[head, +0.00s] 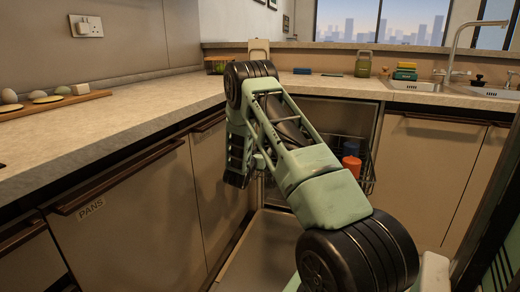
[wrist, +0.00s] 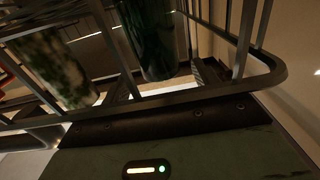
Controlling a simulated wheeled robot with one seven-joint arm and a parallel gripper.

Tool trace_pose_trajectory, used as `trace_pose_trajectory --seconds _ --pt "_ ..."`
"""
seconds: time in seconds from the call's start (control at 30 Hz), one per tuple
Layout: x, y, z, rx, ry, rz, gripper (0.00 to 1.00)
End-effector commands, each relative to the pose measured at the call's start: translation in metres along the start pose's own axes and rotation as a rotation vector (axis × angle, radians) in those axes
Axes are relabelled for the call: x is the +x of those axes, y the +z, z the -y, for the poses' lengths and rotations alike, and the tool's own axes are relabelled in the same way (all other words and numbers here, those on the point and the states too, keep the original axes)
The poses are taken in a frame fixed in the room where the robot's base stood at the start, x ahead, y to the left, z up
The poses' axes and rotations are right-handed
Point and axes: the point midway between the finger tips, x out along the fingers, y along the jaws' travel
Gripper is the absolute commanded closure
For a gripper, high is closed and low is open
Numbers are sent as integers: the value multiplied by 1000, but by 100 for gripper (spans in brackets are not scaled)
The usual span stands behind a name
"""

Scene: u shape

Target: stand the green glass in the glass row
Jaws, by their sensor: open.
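In the wrist view a dark green cylinder (wrist: 148,35), which looks like the green glass, stands just beyond and between the fingers of my gripper (wrist: 163,82). The fingers are apart, and I see no grip on it. A second mottled green cylinder (wrist: 52,65) is at the left; I cannot tell for sure which one is the green glass. A grey wire rack rim (wrist: 180,98) crosses in front of my gripper's palm. In the head view my arm hides my gripper and most of the rack (head: 368,172). I cannot make out the glass row.
An orange and blue item (head: 351,166) sits in the rack in the open cabinet bay. Counters run along the left (head: 110,120) and back. A wooden board (head: 50,103) with several small things lies on the left counter. A green canister (head: 363,65) and sink (head: 415,86) are at the back.

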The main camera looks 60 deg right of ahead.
Motion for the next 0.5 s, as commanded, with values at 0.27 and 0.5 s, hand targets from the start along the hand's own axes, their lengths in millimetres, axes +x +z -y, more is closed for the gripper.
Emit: trace_pose_trajectory --seconds 0.27,0.5 --pt "-60 -2 1 -2 -4 1 30" --pt "-89 -1 0 -1 -1 0 30"
